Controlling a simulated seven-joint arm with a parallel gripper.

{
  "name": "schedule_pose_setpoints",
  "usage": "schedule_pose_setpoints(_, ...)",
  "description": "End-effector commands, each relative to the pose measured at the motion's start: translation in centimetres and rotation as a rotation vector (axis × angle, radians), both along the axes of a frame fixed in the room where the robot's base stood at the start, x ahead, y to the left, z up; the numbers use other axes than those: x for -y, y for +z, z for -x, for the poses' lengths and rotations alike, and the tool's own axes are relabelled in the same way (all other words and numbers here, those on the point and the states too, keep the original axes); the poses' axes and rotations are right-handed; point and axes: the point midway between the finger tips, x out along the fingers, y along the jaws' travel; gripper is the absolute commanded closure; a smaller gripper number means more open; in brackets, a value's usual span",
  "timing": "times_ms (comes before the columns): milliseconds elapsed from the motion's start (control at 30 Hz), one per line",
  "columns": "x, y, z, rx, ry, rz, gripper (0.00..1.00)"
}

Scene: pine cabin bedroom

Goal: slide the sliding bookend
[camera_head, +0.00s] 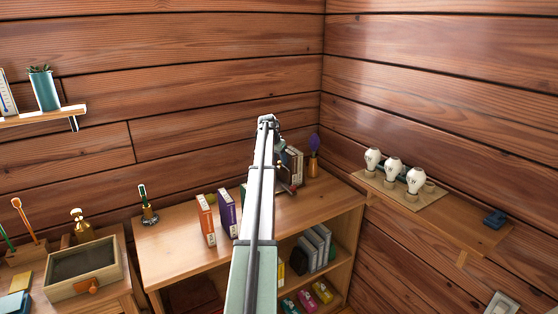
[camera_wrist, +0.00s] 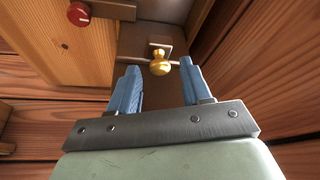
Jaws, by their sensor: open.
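A brass knob (camera_wrist: 160,66) on a small plate shows in the wrist view, just ahead of and between my fingertips; it may belong to the sliding bookend, but I cannot tell. My gripper (camera_wrist: 160,70) is open, with its blue fingers either side of the knob's line and nothing held. Whether the fingers reach the knob's depth is unclear. In the head view, my arm crosses the low bookcase (camera_head: 180,250) and hides much of its top around the bookend. Orange and purple books (camera_head: 206,219) stand left of the arm, and light-coloured books (camera_head: 296,164) stand behind it.
A red knob (camera_wrist: 78,13) on a dark bar sits left of the brass one. A purple-topped ornament (camera_head: 314,158) stands at the bookcase's back corner. A wall shelf (camera_head: 470,232) with several white bulbs is at right.

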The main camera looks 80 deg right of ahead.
Motion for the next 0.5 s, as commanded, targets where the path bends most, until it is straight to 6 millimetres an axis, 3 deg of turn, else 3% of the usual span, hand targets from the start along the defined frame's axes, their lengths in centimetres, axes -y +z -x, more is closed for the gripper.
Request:
schedule_pose_setpoints(400,0.24,-0.67,0.11,0.0,0.0,0.0,0.52)
schedule_pose_setpoints(500,0.24,-0.66,0.11,0.0,0.0,0.0,0.59)
